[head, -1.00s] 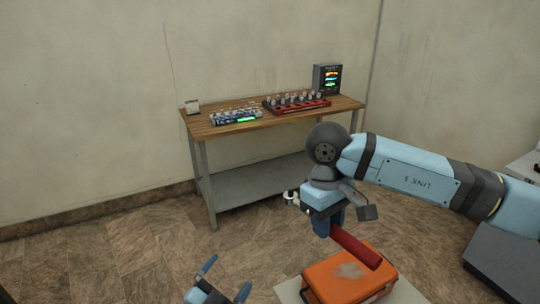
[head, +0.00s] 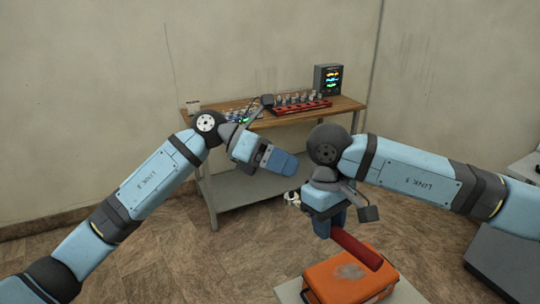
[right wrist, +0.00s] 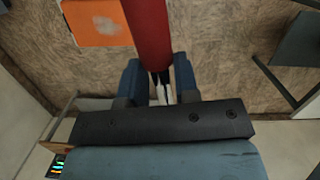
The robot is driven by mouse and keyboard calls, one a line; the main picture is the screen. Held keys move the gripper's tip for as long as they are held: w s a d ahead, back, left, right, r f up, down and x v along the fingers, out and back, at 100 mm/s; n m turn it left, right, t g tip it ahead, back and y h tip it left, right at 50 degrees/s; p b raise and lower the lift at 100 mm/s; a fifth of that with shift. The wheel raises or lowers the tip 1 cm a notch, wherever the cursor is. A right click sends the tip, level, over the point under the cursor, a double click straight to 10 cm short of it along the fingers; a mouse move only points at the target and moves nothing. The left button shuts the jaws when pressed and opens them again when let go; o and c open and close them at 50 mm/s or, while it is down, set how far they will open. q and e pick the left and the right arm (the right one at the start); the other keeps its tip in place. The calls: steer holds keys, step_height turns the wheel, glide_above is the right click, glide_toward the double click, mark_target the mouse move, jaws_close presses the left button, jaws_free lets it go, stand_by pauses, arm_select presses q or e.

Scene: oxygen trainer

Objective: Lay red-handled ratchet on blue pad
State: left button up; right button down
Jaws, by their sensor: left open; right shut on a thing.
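The red-handled ratchet (head: 357,248) is held in my right gripper (head: 330,222), its thick red handle pointing down and right in the head view. In the right wrist view the ratchet (right wrist: 148,30) has its narrow metal part between the two blue fingers of my right gripper (right wrist: 160,85), and the red handle reaches toward the top edge. My left gripper (head: 284,163) is open, in front of the workbench and left of the right gripper, holding nothing that I can see. I cannot make out a blue pad in either view.
An orange case (head: 345,280) sits on a pale surface below the ratchet handle. A wooden workbench (head: 345,104) behind bears a red rack (head: 303,108) of several items and a dark box with a lit display (head: 327,79). Grey furniture stands at the right.

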mark_target(293, 202)
arm_select(q)
steer(key=f+t+y, duration=0.1)
steer(key=f+y, duration=0.2)
steer(key=w+d+f+t+y, duration=0.1)
steer(key=f+y, duration=0.2)
steer(key=f, duration=0.1)
steer(key=w+f+m+t+y, duration=0.1)
steer(key=f+y, duration=0.2)
steer(key=shift+d+f, duration=0.3)
steer(key=shift+d, duration=0.05)
arm_select(e)
steer(key=shift+r, duration=0.1)
arm_select(q)
steer(key=shift+y, duration=0.3)
steer(key=shift+t, duration=0.3)
steer(key=c, duration=1.1)
arm_select(e)
steer(key=shift+s+a, duration=0.1)
